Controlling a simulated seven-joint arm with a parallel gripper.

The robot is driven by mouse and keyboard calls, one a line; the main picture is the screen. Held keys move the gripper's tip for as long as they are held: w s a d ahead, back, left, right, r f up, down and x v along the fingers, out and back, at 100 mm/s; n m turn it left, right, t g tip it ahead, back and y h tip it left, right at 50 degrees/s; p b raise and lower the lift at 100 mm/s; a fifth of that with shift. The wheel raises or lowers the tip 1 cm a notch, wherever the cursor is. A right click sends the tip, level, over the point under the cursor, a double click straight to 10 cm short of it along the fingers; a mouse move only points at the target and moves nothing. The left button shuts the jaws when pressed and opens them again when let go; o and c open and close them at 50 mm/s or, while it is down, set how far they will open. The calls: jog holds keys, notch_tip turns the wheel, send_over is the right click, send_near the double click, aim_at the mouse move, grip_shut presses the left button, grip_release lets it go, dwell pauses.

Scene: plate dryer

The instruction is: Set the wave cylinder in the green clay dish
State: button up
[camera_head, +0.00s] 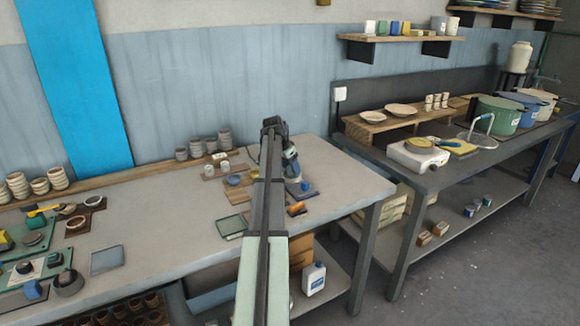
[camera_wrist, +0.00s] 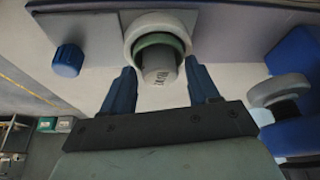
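In the wrist view a grey cylinder (camera_wrist: 158,70) with dark markings shows between the fingers of my gripper (camera_wrist: 161,72). I take it for the wave cylinder; the markings are too small to read. The fingers are blue and spread, with a gap on both sides of it. Behind its far end is a green round dish (camera_wrist: 158,40) inside a pale round rim (camera_wrist: 133,30). The cylinder overlaps the green opening; I cannot tell whether it rests on the dish floor. In the head view my arm hides the gripper and this spot.
In the wrist view a small blue cylinder (camera_wrist: 67,60) is at left, and a blue body with a grey round part (camera_wrist: 278,90) is close at right. In the head view a blue dish (camera_head: 232,180) and grey cups (camera_head: 196,146) stand on the bench (camera_head: 165,240). Its front middle has bare room.

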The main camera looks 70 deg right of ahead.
jog(key=shift+o, duration=0.3)
jog(key=shift+r, duration=0.15)
jog(key=shift+r, duration=0.3)
jog(key=v, duration=1.1)
jog(key=shift+r, duration=0.4)
jog(key=shift+w+a, duration=0.1)
jog(key=shift+w, duration=0.1)
